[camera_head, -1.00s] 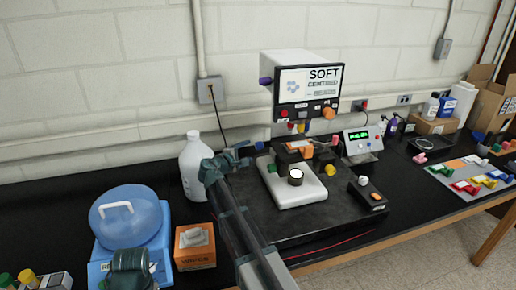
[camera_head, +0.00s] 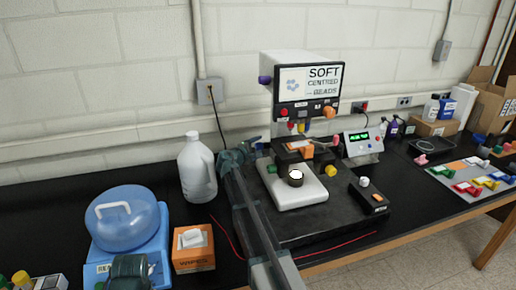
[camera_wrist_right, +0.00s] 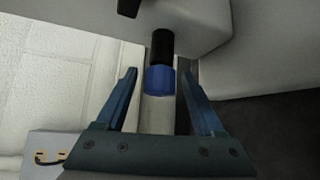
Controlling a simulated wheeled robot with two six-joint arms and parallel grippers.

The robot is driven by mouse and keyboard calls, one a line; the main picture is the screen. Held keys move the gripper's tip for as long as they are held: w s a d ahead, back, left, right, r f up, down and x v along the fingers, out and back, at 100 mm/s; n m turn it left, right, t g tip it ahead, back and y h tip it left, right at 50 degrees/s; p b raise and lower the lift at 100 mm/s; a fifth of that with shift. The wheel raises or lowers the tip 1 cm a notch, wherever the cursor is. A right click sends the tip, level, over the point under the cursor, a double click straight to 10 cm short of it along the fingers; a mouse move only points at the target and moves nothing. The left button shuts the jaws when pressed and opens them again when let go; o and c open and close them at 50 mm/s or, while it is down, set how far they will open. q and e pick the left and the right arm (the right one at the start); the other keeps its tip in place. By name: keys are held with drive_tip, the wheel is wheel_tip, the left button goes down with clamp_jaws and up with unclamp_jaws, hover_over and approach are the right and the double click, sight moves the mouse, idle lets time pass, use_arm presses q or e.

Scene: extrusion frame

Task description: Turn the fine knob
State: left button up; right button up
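The microscope-like machine (camera_head: 308,97) with a "SOFT CENTRED BEADS" screen stands against the wall. In the right wrist view a blue knob (camera_wrist_right: 160,79) on a black shaft (camera_wrist_right: 162,45) sticks out of its pale body. I cannot tell from a label whether this is the fine knob. My right gripper (camera_wrist_right: 158,70) is open, with one finger on each side of the blue knob; a gap shows on both sides. In the head view my right gripper (camera_head: 252,146) is at the machine's left side and largely hides the blue knob.
A white jug (camera_head: 197,168) stands close left of my right gripper. An orange wipes box (camera_head: 193,257) and a blue-lidded device (camera_head: 124,222) are further left. A green-display box (camera_head: 363,145) and a small black switch box (camera_head: 370,197) stand to the right.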

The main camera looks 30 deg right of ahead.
clamp_jaws()
drive_tip(key=shift+f+b, duration=0.2)
drive_tip(key=shift+b, duration=0.45)
drive_tip(key=m+t+h+b, duration=0.1)
drive_tip(key=m+h+b, duration=0.1)
drive_tip(key=b, duration=0.2)
drive_tip(key=m+t+h+b, duration=0.1)
drive_tip(key=m+h+b, duration=0.1)
drive_tip(key=b, duration=0.3)
drive_tip(key=shift+m+t, duration=0.3)
drive_tip(key=shift+m, duration=0.3)
drive_tip(key=shift+r+m+h+b, duration=0.2)
drive_tip(key=shift+m+h+b, duration=0.8)
drive_tip(key=shift+m+b, duration=0.1)
drive_tip(key=shift+o, duration=0.6)
unclamp_jaws()
drive_tip(key=shift+a, duration=0.15)
